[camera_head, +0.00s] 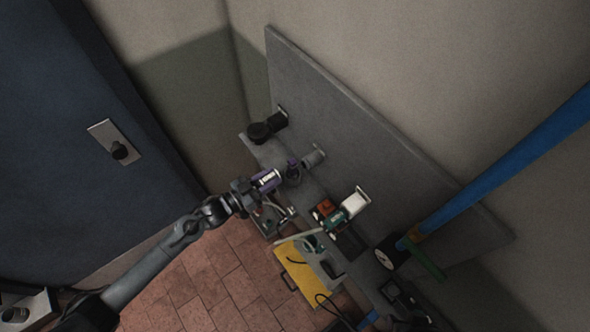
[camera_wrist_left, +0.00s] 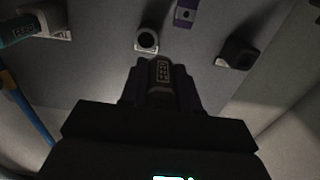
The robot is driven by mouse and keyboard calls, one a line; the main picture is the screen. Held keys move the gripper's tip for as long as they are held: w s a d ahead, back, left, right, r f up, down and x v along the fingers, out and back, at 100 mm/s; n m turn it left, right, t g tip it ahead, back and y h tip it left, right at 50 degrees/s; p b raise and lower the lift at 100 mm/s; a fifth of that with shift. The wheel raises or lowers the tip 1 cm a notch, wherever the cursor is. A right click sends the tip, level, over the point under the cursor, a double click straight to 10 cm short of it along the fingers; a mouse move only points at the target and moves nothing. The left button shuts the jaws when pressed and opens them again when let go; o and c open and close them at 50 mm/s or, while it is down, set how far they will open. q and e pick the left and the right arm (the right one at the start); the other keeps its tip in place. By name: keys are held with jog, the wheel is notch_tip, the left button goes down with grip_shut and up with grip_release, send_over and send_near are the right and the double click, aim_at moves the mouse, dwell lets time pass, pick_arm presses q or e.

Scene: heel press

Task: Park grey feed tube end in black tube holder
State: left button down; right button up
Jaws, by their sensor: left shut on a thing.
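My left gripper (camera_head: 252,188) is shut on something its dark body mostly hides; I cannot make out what. A black holder-like piece (camera_head: 265,130) sits on a pale bracket at the panel's left end; a black piece on a pale bracket (camera_wrist_left: 238,52) shows right of the jaws in the left wrist view. A pale grey tube (camera_head: 300,236) bends over the bench below the gripper; its end is not clear. My right gripper is not in view.
A grey cylinder (camera_head: 313,156) juts from the grey panel (camera_head: 360,140). A teal and white unit (camera_head: 348,207), a yellow board (camera_head: 300,272) and a blue bar (camera_head: 500,165) are to the right.

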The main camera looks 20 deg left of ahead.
pick_arm(q)
jog(key=w+a+b, duration=0.8)
jog(key=w+a, duration=0.1)
jog(key=a, duration=0.5)
dwell(0.9)
jog(key=shift+w, duration=0.1)
jog(key=shift+w+d, duration=0.1)
jog(key=b+x, duration=0.3)
jog(key=x, duration=0.1)
jog(key=shift+w+d, duration=0.25)
jog(key=shift+w, duration=0.05)
dwell(0.9)
dwell(0.3)
